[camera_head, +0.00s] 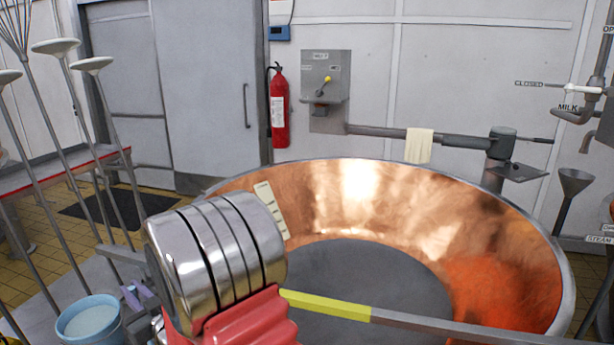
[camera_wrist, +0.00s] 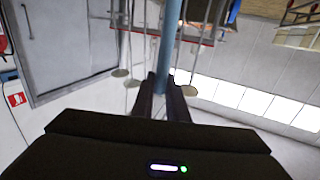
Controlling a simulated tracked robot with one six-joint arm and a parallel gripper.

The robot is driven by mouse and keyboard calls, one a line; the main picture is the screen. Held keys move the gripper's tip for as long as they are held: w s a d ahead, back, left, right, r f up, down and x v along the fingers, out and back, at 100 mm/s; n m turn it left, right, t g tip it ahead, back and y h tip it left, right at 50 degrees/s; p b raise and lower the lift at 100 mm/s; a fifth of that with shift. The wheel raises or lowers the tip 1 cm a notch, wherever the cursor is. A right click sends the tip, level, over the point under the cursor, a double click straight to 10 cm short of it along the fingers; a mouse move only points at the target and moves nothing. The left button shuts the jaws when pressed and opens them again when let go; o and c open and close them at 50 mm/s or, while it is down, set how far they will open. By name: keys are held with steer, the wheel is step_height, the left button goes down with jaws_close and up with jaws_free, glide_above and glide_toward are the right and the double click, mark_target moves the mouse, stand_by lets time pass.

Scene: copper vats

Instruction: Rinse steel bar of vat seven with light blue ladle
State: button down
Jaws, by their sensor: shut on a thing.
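My gripper (camera_wrist: 161,84) shows in the wrist view, its dark fingers shut on a light blue shaft (camera_wrist: 167,40), which fits the handle of the light blue ladle. The ladle's bowl is not in view. The head view does not show my gripper or the ladle. There, a large copper vat (camera_head: 345,190) with a steel rim fills the middle and right. A steel bar (camera_head: 430,325) with a yellow section (camera_head: 325,305) crosses its near side. No vat number is readable.
A shiny banded cylinder (camera_head: 225,255) on a red base stands front left. A light blue bucket (camera_head: 75,333) with pale contents is at lower left. Several long-handled tools (camera_head: 105,130) stand at left. A cloth (camera_head: 419,146) hangs on a pipe behind the vat.

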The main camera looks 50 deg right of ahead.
steer(key=w+d+r+n+y, duration=0.1)
steer(key=d+r, duration=0.6)
steer(key=d, duration=0.6)
steer(key=w+d+r+n+y, duration=0.1)
steer(key=d+r+y, duration=0.1)
steer(key=d+r, duration=0.75)
steer(key=s+d+r, duration=0.1)
steer(key=s+d, duration=0.9)
steer(key=d, duration=0.5)
steer(key=s+d+r, duration=0.2)
steer(key=s+d, duration=0.9)
steer(key=d, duration=0.4)
steer(key=shift+s, duration=0.15)
steer(key=shift+a+f, duration=0.1)
steer(key=shift+a, duration=0.05)
